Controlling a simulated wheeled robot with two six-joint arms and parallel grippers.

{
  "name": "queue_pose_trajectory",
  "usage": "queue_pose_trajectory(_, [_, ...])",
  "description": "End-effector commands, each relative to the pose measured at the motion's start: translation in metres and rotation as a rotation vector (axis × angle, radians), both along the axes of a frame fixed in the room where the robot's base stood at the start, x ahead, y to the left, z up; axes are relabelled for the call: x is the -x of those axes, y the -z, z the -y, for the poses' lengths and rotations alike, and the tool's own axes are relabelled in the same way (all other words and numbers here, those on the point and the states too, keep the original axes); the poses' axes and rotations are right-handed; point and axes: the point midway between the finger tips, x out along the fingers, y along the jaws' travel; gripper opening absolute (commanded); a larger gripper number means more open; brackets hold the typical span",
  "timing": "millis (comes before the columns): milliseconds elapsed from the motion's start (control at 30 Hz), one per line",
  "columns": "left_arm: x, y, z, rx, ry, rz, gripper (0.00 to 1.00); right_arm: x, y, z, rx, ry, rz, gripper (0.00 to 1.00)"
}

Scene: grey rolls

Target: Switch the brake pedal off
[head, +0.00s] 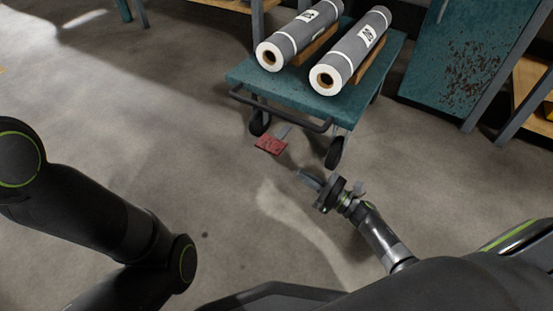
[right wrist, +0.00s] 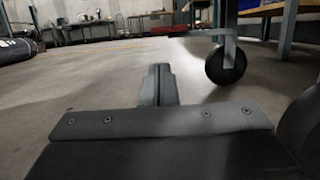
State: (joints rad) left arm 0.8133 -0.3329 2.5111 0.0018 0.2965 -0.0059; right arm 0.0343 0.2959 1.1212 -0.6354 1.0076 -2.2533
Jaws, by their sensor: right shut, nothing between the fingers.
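The red brake pedal (head: 271,145) sticks out low at the front of a teal cart (head: 300,88), close to the floor beneath the cart's handle bar. A grey bar joins it to the cart's underside. My right gripper (head: 303,175) is low over the floor, to the right of and nearer than the pedal, apart from it. Its fingers are shut together and empty, as the right wrist view (right wrist: 158,75) also shows. I cannot make out the pedal in that view. My left arm shows at the left, but its gripper is out of frame.
Two grey rolls (head: 300,35) (head: 352,52) lie on wooden blocks on the cart. A black caster wheel (head: 335,153) stands just beyond my right gripper and shows in the right wrist view (right wrist: 226,63). Shelving stands behind and right. The floor left of the pedal is clear.

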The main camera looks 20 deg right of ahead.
Motion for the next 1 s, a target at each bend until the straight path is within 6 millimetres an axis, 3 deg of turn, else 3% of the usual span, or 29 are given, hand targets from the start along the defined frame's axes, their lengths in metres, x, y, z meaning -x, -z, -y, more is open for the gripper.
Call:
queue_pose_trajectory(233, [0.0, 0.007, 0.0, 0.0, 0.0, -0.001, 0.36, -0.012, -0.002, -0.01, -0.001, -0.001, 0.002, 0.0])
queue_pose_trajectory(700, [0.0, 0.032, 0.0, 0.001, 0.002, 0.004, 0.36, -0.07, -0.021, -0.055, -0.001, -0.001, 0.0, 0.0])
queue_pose_trajectory(1000, [0.0, 0.033, 0.0, 0.001, 0.003, 0.005, 0.36, -0.077, -0.024, -0.06, 0.0, 0.0, -0.003, 0.0])
